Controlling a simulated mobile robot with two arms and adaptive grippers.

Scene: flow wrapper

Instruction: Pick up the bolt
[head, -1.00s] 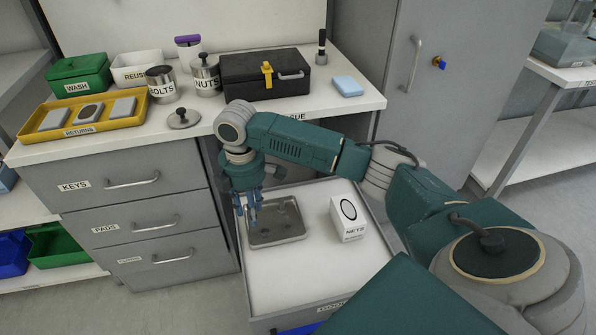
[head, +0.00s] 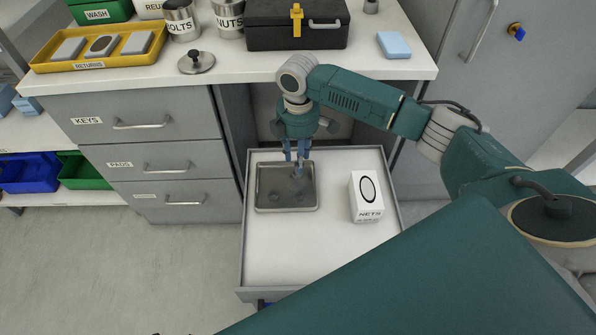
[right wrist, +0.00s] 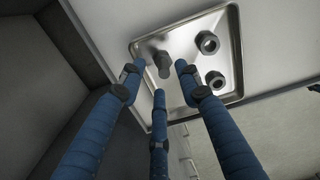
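The bolt (right wrist: 163,66) is dark grey metal and lies in a shallow metal tray (right wrist: 236,50), which also holds two nuts, an upper one (right wrist: 207,42) and a lower one (right wrist: 215,80). The tray also shows in the head view (head: 268,203), inside an open drawer. My right gripper (head: 297,163) points down over the far part of the tray. In the right wrist view, its blue fingers (right wrist: 159,75) are spread, with their tips around the bolt; contact is not visible. My left gripper is not in view.
The white drawer (head: 300,250) also holds a NETS box (head: 367,197) right of the tray. Above stands a counter (head: 240,72) with a lid (head: 197,61), a BOLTS canister (head: 182,20), a black toolbox (head: 297,25) and a yellow RETURNS tray (head: 92,64).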

